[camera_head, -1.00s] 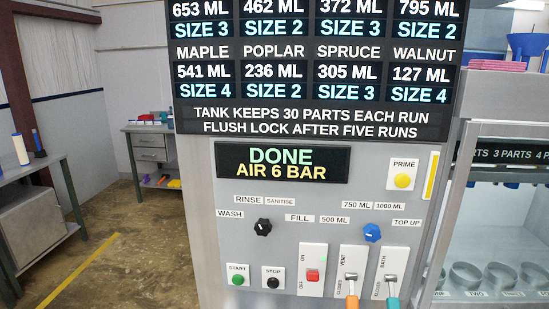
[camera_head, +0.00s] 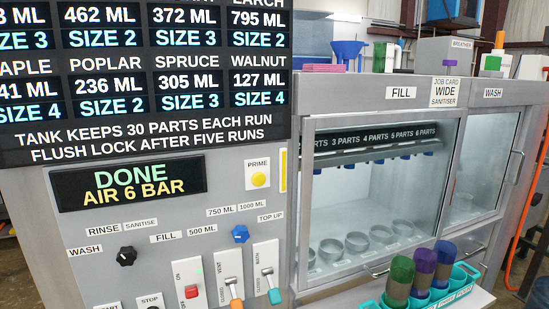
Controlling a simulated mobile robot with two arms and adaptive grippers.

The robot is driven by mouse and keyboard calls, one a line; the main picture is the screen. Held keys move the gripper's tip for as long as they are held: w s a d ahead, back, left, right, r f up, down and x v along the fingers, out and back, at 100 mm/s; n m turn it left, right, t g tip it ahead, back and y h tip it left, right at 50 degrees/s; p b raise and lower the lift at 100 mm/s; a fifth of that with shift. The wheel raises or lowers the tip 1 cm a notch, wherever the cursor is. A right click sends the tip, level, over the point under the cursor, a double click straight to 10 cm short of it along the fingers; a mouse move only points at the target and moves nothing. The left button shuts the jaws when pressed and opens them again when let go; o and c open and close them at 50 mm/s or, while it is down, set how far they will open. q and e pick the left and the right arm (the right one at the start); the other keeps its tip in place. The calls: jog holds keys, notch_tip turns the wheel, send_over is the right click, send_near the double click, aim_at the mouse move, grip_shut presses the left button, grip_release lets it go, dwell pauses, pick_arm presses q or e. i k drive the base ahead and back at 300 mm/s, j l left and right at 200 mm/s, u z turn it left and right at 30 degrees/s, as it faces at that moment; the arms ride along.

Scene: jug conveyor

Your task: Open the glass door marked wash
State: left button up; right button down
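The glass door marked wash (camera_head: 480,165) is at the right of the head view, under the WASH label (camera_head: 493,93). It looks shut, with an upright bar handle (camera_head: 513,178) along its right side. Pale shapes show dimly behind its glass. To its left is the larger glass window (camera_head: 380,190) of the section labelled FILL (camera_head: 400,93). Neither of my grippers is in view.
The control panel (camera_head: 150,270) and black display board (camera_head: 140,75) fill the left. A teal crate (camera_head: 463,286) with green, blue and purple jugs stands low in front of the cabinet. An orange hose (camera_head: 521,225) hangs at the far right.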

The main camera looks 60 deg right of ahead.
aim_at(520, 111)
jog(key=z, duration=3.4)
jog(key=i+z, duration=0.75)
